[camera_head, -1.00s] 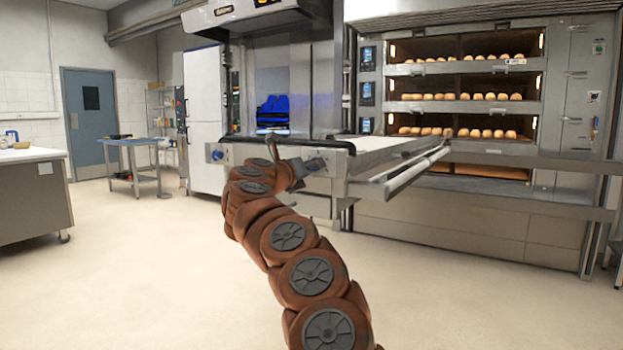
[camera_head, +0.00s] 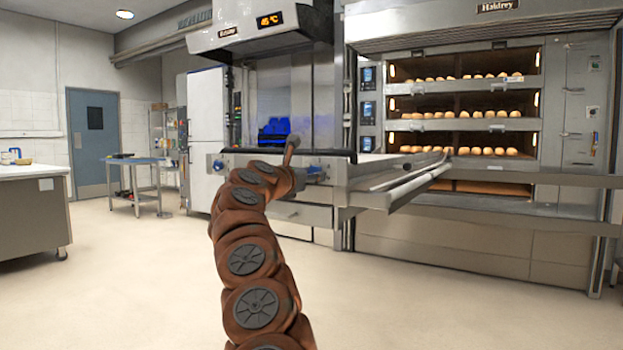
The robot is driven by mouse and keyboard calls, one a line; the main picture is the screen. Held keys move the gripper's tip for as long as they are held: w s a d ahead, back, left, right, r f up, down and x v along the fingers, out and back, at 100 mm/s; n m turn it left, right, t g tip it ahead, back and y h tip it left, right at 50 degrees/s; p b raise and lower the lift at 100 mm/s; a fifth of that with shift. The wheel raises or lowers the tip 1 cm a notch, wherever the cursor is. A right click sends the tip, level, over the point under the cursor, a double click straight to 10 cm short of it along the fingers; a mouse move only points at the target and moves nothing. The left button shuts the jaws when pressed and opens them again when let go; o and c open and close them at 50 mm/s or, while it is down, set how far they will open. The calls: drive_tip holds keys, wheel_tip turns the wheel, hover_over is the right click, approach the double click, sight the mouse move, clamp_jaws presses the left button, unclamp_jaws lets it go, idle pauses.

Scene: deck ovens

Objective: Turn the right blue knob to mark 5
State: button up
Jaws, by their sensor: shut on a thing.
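The right blue knob (camera_head: 316,170) is on the front panel of the oven unit in the middle, just right of my gripper. My gripper (camera_head: 303,174) is at this knob, and its jaws are shut on it; the arm partly hides the contact. The left blue knob (camera_head: 218,165) is on the same panel, left of my arm and apart from it. The marks around the right knob are too small to read, so its setting cannot be told.
A long metal bar and loading shelf (camera_head: 410,185) jut out right of the knob. The deck oven (camera_head: 560,110) with bread rolls stands behind. A counter (camera_head: 35,215) is at the left and a small blue table (camera_head: 133,160) at the back. The floor between is clear.

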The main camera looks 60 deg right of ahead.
drive_tip(key=shift+m, duration=0.3)
idle(0.4)
drive_tip(key=o, duration=1.1)
drive_tip(key=shift+o, duration=0.2)
drive_tip(key=shift+a+f, duration=0.2)
drive_tip(key=shift+a, duration=0.25)
drive_tip(key=a, duration=1.1)
drive_tip(key=shift+s+r, duration=0.2)
drive_tip(key=shift+s, duration=0.05)
idle(0.5)
